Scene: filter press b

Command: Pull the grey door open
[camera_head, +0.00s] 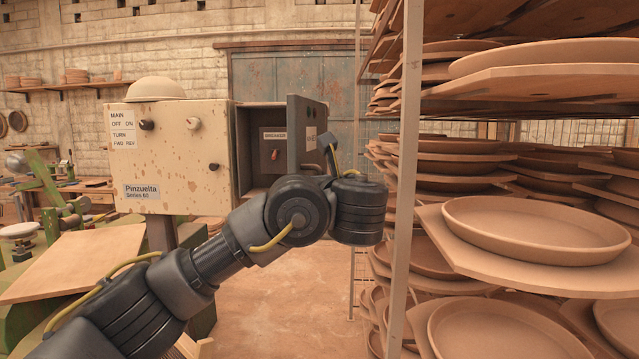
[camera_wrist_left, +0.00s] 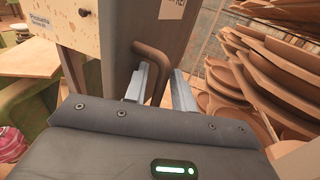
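The grey door (camera_head: 292,132) hangs on the cream control box (camera_head: 170,155) and stands well open, showing a recess with a red switch (camera_head: 275,154) and a label. In the left wrist view the door (camera_wrist_left: 115,35) carries a brown bent bar handle (camera_wrist_left: 158,62). My left gripper (camera_wrist_left: 160,84) is at this handle, with one finger on each side of the bar. The fingers are apart and gaps show beside the bar. My right gripper is not in view.
A tall rack (camera_head: 405,160) with several boards of clay plates stands close on the right of my left arm. A bowl (camera_head: 155,88) sits on top of the box. Green machinery (camera_head: 50,215) is at the left. The floor (camera_head: 290,290) between is clear.

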